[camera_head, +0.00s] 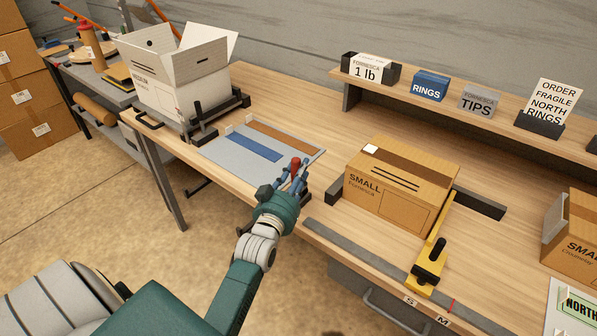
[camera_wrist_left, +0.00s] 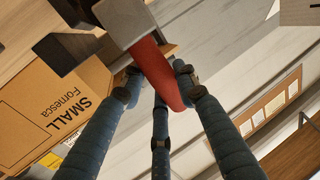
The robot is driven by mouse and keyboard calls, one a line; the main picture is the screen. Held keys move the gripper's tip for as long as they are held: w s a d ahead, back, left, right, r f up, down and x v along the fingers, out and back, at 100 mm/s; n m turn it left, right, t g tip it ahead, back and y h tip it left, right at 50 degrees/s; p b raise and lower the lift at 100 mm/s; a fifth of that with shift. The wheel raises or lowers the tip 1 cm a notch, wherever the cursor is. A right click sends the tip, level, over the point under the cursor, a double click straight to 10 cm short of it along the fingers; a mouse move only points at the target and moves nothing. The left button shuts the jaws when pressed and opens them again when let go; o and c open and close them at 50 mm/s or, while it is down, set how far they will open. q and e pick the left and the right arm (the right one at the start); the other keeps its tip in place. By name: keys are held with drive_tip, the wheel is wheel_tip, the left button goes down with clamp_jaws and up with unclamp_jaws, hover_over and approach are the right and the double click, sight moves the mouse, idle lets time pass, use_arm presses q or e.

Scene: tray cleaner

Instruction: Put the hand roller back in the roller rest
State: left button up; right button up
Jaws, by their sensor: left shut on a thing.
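My left gripper (camera_head: 290,178) is over the front edge of the bench, beside the right front corner of the grey mat. It is shut on the hand roller, whose red handle (camera_head: 295,165) stands up between the blue fingers. In the left wrist view the fingers (camera_wrist_left: 160,85) close around the red handle (camera_wrist_left: 152,68), with a grey metal part (camera_wrist_left: 122,18) at its end. I cannot clearly pick out the roller rest; a dark piece (camera_head: 304,197) shows just beside the gripper, partly hidden. My right gripper is not in view.
The grey mat (camera_head: 225,153) bears a blue and a brown strip. An open white carton (camera_head: 165,95) stands behind left. A closed SMALL box (camera_head: 400,190) sits right, between dark blocks, with a yellow tool (camera_head: 432,250) beside it. A shelf (camera_head: 440,112) with labelled blocks runs along the back.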

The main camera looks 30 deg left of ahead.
use_arm(q)
drive_tip(key=shift+f, duration=0.1)
idle(0.3)
drive_tip(key=o, duration=1.2)
drive_tip(key=shift+o, duration=0.2)
drive_tip(key=shift+f, duration=0.1)
drive_tip(key=shift+s, duration=0.1)
drive_tip(key=v, duration=1.2)
